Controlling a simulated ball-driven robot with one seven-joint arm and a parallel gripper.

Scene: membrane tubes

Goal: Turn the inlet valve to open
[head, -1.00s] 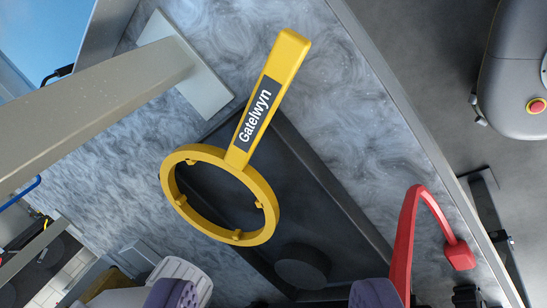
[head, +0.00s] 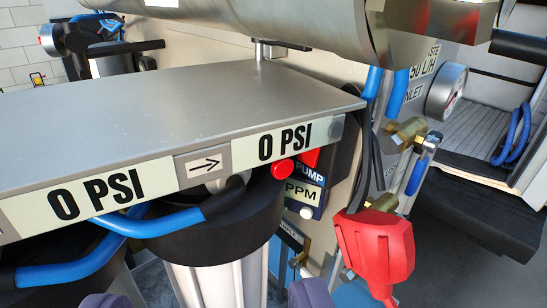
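A brass valve (head: 405,135) with a blue lever (head: 417,176) sits at the right, below a partly hidden label ending in "NLET" (head: 413,90). The lever slants steeply, and I cannot tell whether the valve is open. My gripper (head: 208,300) shows only as two purple fingertips at the bottom edge. They are wide apart with nothing seen held between them. The gripper is well to the left of and below the valve in the picture.
A grey metal shelf (head: 190,95) with two "0 PSI" displays spans the left, above filter housings (head: 215,225) and blue tubes. A red block-like part (head: 375,245) hangs before the valve area. A large metal cylinder (head: 270,25) crosses the top. A gauge (head: 446,90) is near the valve.

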